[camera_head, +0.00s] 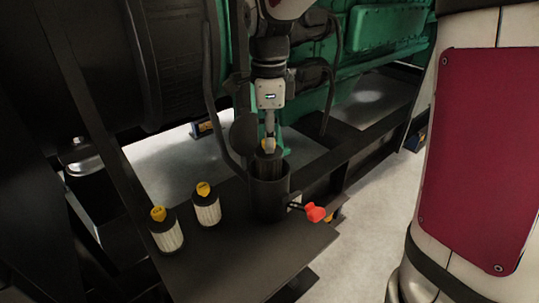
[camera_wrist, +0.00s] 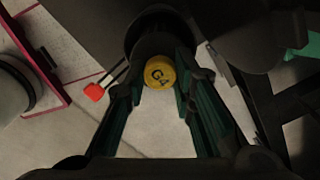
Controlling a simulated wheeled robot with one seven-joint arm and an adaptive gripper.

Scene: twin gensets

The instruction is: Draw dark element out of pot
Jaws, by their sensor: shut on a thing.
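The pot (camera_head: 270,200) is a dark upright cylinder on a dark shelf, with its round lid (camera_head: 243,134) swung open at the left. The dark element (camera_head: 268,155) stands upright at the pot's mouth, its top above the rim and its lower part hidden inside. Its yellow cap (camera_wrist: 160,72), marked "G4", shows between the fingers in the wrist view. My gripper (camera_head: 268,142) points down over the pot and is shut on the cap. In the wrist view, my gripper (camera_wrist: 160,78) has one finger on each side of the cap.
Two pale elements with yellow caps, one nearer (camera_head: 166,232) and one farther (camera_head: 207,207), stand left of the pot. A red-tipped handle (camera_head: 315,212) sticks out at the pot's right. A green genset (camera_head: 385,28) and dark hoses stand behind. The shelf's front is bare.

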